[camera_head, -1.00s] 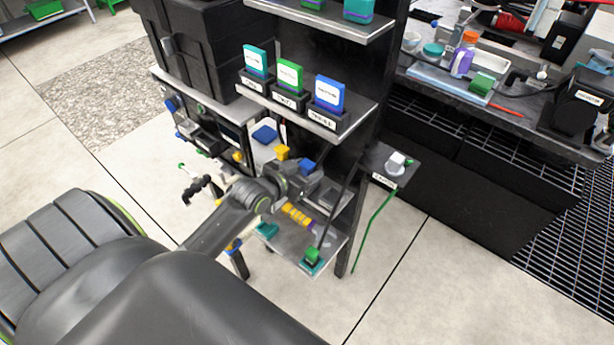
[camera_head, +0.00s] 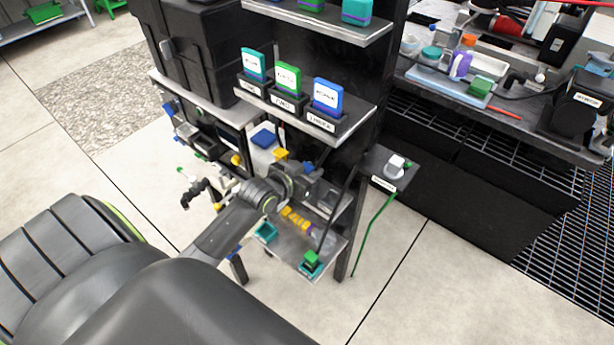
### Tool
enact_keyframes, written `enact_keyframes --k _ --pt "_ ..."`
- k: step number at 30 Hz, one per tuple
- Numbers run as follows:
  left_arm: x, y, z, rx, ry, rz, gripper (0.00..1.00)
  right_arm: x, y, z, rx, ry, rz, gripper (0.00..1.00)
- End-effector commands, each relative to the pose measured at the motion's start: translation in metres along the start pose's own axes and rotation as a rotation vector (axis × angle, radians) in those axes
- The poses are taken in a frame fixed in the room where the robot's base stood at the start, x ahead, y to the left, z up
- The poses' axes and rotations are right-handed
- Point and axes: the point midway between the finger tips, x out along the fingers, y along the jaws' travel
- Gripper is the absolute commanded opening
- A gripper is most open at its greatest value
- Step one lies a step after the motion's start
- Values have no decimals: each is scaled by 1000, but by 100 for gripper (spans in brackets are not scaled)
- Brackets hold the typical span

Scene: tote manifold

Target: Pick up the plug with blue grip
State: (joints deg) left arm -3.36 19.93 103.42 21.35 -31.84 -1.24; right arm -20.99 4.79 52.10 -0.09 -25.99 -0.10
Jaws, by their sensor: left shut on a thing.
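My left gripper (camera_head: 310,180) reaches in from the left to the lower part of the black shelf unit. It is shut on a small blue piece (camera_head: 308,167), which looks like the plug with blue grip. Only a little of its blue top shows; the fingers and wrist hide the rest. I cannot tell whether it is clear of the surface below. A yellow piece (camera_head: 281,154) stands just left of and behind the gripper. My right gripper is not in view.
Below the gripper, a grey shelf (camera_head: 292,252) holds a yellow ribbed piece (camera_head: 296,217), a teal holder (camera_head: 266,232) and a green block (camera_head: 311,258). A small side shelf (camera_head: 391,178) sticks out at the right, a green rod (camera_head: 373,235) hanging below. Labelled cartridges (camera_head: 288,80) stand above.

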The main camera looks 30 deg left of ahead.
Motion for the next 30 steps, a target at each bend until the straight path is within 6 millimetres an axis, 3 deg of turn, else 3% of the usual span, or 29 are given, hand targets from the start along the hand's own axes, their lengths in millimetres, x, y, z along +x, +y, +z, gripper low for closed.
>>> enact_keyframes --k 7,13,20,30 --pt "-3 0 -9 2 2 1 0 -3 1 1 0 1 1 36" --pt "-14 0 -36 4 4 1 0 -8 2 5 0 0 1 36" --pt "-54 -1 -15 1 -3 0 0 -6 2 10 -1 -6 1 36" --pt "-128 0 16 2 -5 1 0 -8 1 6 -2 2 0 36"
